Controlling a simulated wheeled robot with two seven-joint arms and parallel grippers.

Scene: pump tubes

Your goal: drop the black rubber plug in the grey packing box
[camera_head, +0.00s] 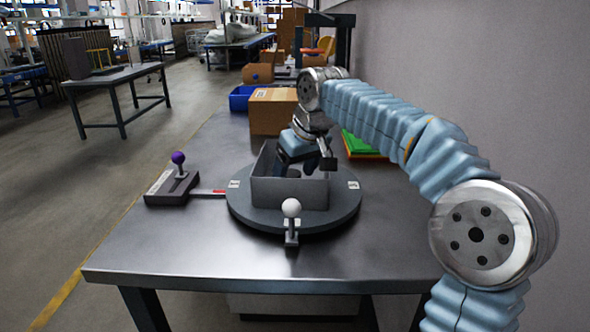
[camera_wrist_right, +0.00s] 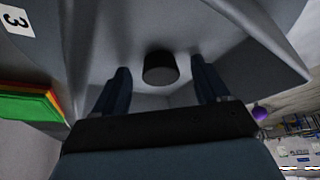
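The grey packing box (camera_head: 290,192) is an open-topped box standing on a round dark turntable (camera_head: 245,212) in the middle of the table. My right gripper (camera_head: 303,168) reaches down into the box from behind. In the right wrist view its two fingers (camera_wrist_right: 162,85) are spread apart, with a gap on each side of the black rubber plug (camera_wrist_right: 160,68). The plug is a short dark cylinder inside the box; I cannot tell whether it rests on the floor. The box's near wall hides it in the head view. My left gripper is not in view.
A purple-knobbed joystick (camera_head: 178,180) stands left of the turntable, and a white-knobbed lever (camera_head: 291,210) at its front. A cardboard box (camera_head: 272,112), a blue bin (camera_head: 240,98) and a green-topped stack (camera_head: 358,145) are behind. The table's front is clear.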

